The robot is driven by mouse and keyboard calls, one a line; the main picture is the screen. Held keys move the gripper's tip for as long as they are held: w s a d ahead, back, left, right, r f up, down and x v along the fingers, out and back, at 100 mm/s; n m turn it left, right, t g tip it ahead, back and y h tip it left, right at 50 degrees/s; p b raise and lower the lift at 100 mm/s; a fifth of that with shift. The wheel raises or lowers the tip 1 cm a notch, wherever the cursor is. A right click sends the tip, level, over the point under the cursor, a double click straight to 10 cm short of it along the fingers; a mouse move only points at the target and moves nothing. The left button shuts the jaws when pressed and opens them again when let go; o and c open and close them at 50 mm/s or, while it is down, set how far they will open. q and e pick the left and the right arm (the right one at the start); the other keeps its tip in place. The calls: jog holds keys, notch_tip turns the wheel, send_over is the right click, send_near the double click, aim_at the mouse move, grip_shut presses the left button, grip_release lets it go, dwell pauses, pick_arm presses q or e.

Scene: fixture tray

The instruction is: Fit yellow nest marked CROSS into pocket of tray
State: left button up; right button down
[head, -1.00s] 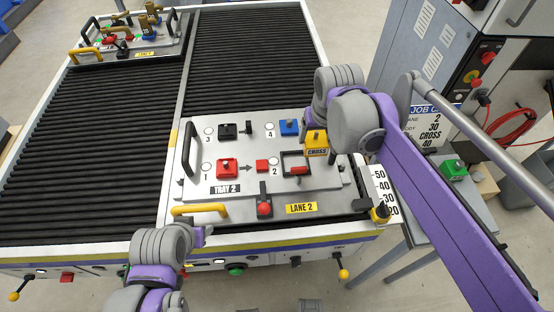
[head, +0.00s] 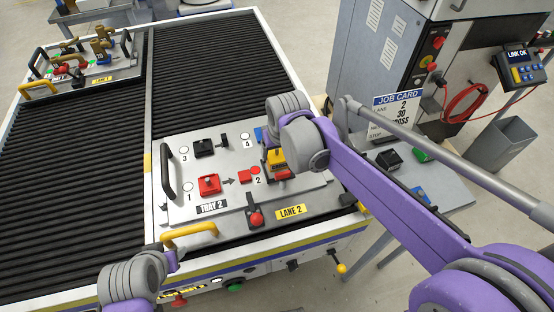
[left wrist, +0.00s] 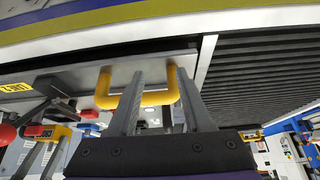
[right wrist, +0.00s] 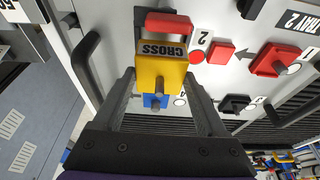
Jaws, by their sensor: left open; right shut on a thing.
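The yellow nest marked CROSS (head: 276,160) is in my right gripper (head: 280,149), at the right part of the tray (head: 228,179), by the spot numbered 2. In the right wrist view, the nest (right wrist: 160,72) shows between the fingers, close to a black frame with a red bar (right wrist: 168,23). The nest and my arm hide most of the pocket; I cannot tell whether the nest touches it. My left gripper (left wrist: 160,85) is open, its fingers around the tray's yellow front handle (left wrist: 150,99); I cannot tell whether they touch it.
A red block (head: 209,184), a black block (head: 203,147) and a partly hidden blue block (right wrist: 155,101) sit on the tray. A red-knobbed clamp (head: 255,217) stands at its front edge. Another loaded tray (head: 95,70) is at the back left. The rollers between are bare.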

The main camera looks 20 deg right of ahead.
aim_at(278, 157)
pick_arm(q)
jog(key=shift+f, duration=0.2)
pick_arm(e)
jog(key=shift+f, duration=1.75)
pick_arm(q)
jog(key=shift+f, duration=0.1)
pick_arm(e)
jog(key=shift+f, duration=0.1)
